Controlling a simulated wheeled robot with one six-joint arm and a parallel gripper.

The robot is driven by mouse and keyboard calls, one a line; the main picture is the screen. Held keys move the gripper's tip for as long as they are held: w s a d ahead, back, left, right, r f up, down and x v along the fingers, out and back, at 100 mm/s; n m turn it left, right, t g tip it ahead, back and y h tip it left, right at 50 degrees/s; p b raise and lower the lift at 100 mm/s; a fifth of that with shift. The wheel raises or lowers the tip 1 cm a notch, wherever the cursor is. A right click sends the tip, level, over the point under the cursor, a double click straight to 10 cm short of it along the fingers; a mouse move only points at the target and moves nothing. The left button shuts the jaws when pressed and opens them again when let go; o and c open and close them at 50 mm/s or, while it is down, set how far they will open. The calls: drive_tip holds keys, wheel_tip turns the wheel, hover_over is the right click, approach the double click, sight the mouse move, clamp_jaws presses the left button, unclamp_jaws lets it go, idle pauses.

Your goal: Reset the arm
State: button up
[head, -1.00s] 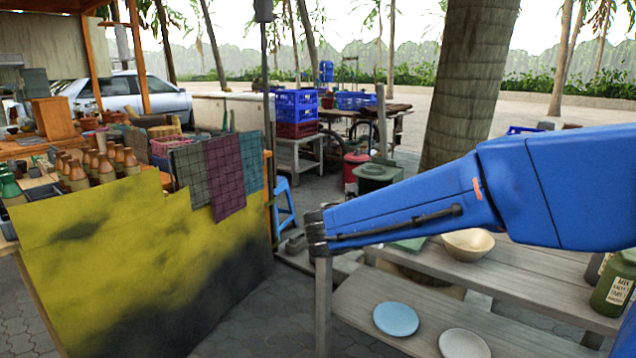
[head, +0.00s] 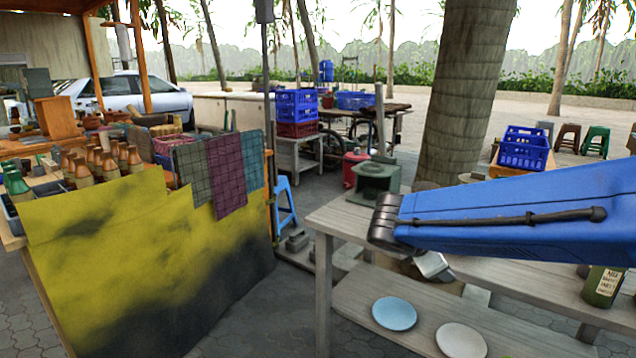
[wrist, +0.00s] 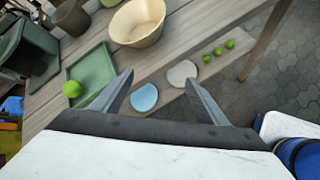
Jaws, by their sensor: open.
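My gripper (wrist: 158,84) is open, with two grey fingers spread apart and nothing between them. It points down over the edge of a grey wooden table (head: 335,218). In the wrist view, a green tray (wrist: 92,68) with a green lime (wrist: 72,89) beside the left finger lies on the table, and a cream bowl (wrist: 138,24) stands beyond. My blue arm crosses the right of the head view and hides the bowl there. A brown pot (wrist: 71,17), perhaps the clay mortar, stands at the wrist view's top left.
A blue plate (head: 394,313) and a pale plate (head: 460,340) lie on the lower shelf. Several limes (wrist: 218,51) sit in a row near them. A yellow-and-black sheet (head: 130,260) fronts the left stall.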

drive_tip(key=s+d+f+m+g+y, duration=0.25)
drive_tip(key=s+d+m, duration=0.25)
drive_tip(key=s+m, duration=0.55)
drive_tip(key=s+a+f+m+y, duration=0.1)
drive_tip(key=s+f+m+y, duration=0.1)
drive_tip(key=s+m, duration=0.2)
drive_tip(key=s+a+f+m+y, duration=0.2)
drive_tip(key=s+m, duration=0.3)
drive_tip(key=s, duration=0.4)
drive_tip(key=shift+s+a+t+y, duration=0.15)
drive_tip(key=shift+s+t+y, duration=0.1)
drive_tip(key=shift+t+y, duration=0.15)
